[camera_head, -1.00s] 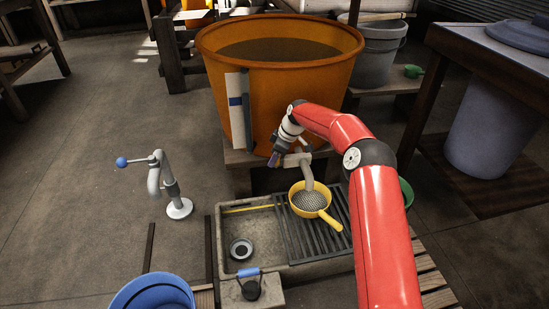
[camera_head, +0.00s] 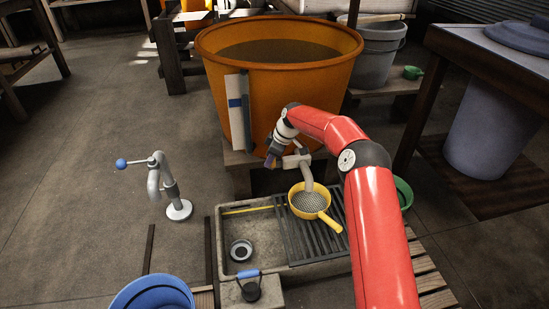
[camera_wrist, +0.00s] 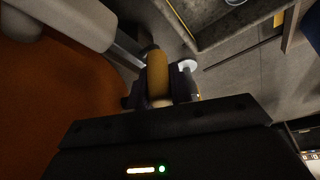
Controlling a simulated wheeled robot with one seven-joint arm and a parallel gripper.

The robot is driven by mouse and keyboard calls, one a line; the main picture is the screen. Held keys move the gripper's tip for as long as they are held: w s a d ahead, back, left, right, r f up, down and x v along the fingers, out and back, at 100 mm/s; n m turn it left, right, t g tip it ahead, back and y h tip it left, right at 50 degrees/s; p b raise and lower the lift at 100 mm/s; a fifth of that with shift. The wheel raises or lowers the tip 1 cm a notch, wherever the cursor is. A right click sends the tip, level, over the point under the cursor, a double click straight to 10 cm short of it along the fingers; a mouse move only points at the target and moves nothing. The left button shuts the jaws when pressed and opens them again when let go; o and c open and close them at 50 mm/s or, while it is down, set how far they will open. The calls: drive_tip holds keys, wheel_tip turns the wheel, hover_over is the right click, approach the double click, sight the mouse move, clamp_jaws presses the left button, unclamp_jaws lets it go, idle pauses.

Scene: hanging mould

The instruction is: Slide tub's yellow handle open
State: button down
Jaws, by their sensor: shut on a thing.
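The large orange tub (camera_head: 225,75) stands on a wooden support at the back middle. A grey outlet with a bent pipe (camera_head: 307,178) comes from its lower front. The yellow handle (camera_wrist: 157,75) shows in the wrist view, upright between my purple fingertips. My gripper (camera_wrist: 160,90) is shut on it. In the head view my gripper (camera_head: 271,159) is at the tub's lower front, just left of the outlet, and the handle is hidden there.
A yellow strainer (camera_head: 309,202) sits under the pipe on the slatted rack of a stone sink (camera_head: 228,212). A grey standpipe (camera_head: 165,185) with a blue knob stands at left. A blue bucket (camera_head: 152,290) is front left.

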drive_tip(key=a, duration=0.2)
drive_tip(key=s+a, duration=0.1)
drive_tip(key=a, duration=0.2)
drive_tip(key=shift+s, duration=0.2)
drive_tip(key=c, duration=1.3)
unclamp_jaws()
drive_tip(key=shift+a, duration=0.1)
drive_tip(key=shift+o, duration=0.2)
drive_tip(key=p+v, duration=0.1)
drive_tip(key=v, duration=0.6)
drive_tip(key=shift+r, duration=0.35)
